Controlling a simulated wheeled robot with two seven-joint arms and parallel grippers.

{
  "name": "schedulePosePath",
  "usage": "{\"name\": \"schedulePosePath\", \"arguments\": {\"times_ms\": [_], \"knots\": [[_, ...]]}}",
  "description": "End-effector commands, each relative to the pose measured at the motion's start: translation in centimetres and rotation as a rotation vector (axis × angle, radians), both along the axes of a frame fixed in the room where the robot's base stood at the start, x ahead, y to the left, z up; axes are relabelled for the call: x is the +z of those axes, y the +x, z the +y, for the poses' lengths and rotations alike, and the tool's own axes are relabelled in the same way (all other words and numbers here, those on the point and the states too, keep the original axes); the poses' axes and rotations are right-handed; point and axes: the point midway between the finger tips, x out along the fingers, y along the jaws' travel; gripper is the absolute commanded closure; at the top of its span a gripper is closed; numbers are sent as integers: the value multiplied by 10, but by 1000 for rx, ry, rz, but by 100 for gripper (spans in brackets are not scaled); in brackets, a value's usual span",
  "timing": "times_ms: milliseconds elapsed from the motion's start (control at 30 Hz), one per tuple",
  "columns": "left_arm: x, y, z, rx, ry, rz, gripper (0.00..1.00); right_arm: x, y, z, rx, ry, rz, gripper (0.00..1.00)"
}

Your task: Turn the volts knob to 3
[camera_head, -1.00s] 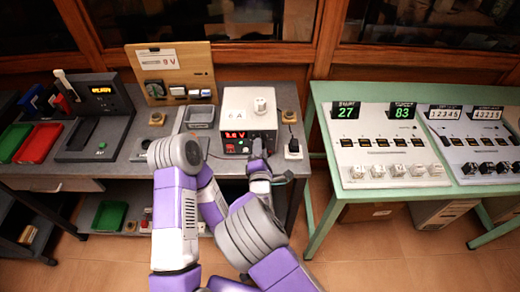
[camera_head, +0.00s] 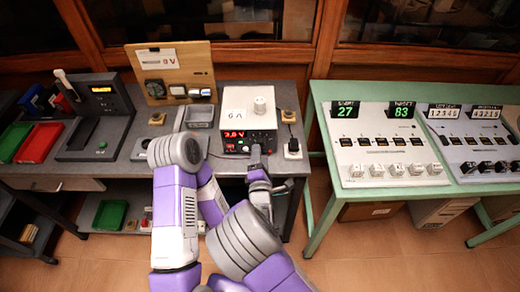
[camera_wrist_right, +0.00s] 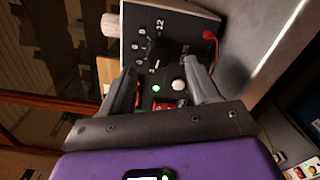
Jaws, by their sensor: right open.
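The power supply (camera_head: 248,122) is a white box with a black front panel and a red display (camera_head: 234,135), which seems to read about 3.8 V. A large pale knob (camera_head: 260,104) stands on its top. My left gripper is not in view.
A green lamp (camera_wrist_right: 155,88) and a red switch (camera_wrist_right: 164,105) sit beside the small knob. A black-topped socket block (camera_head: 292,149) stands right of the supply. A wooden meter board (camera_head: 172,75) stands behind left; a green-framed table (camera_head: 325,160) with counters is at right.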

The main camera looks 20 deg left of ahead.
Motion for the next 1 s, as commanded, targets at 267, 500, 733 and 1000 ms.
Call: {"name": "schedulePosePath", "arguments": {"times_ms": [267, 500, 733, 1000], "knots": [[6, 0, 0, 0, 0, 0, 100, 1, -34, -10, 1, -1, 0, 40], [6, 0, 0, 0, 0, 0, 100, 0, -37, -11, -1, 0, -1, 40], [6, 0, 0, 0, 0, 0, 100, 0, -37, -11, -1, 0, -1, 40], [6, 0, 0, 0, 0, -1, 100, 0, -37, -11, 0, 0, -1, 40]]}}
